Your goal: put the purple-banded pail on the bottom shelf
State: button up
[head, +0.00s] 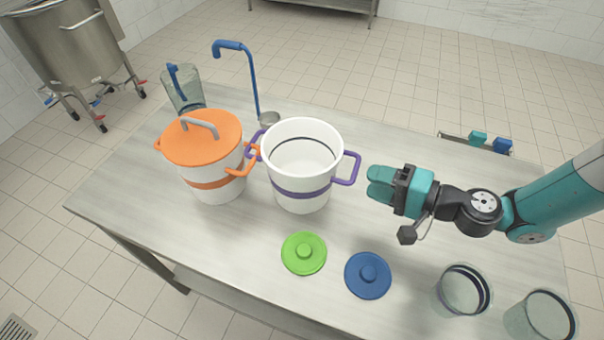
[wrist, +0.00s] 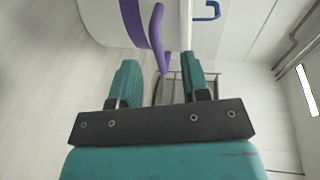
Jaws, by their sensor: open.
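The purple-banded pail (head: 301,190) is white, open on top, with purple side handles, and stands upright on the steel table (head: 240,255). My gripper (head: 374,184) is level to the right of the pail, pointing at its right purple handle (head: 349,168). In the wrist view the handle (wrist: 157,38) reaches down toward the space between the open fingertips of my gripper (wrist: 162,75). No hold on it shows. The bottom shelf (head: 225,287) shows only as a strip below the table's front edge.
An orange-lidded pail (head: 207,165) stands close on the left, its handle near the purple-banded pail. A ladle (head: 256,85) and a clear jug (head: 183,88) are behind. Green (head: 304,254) and blue (head: 368,276) lids lie in front. Clear containers (head: 461,291) stand front right.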

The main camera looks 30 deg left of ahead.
aim_at(353, 175)
jog(key=p+x, duration=0.2)
jog(key=x, duration=0.3)
jog(key=shift+a+f+p, duration=0.15)
jog(key=shift+f+p, duration=0.1)
jog(key=shift+p, duration=0.15)
grip_shut()
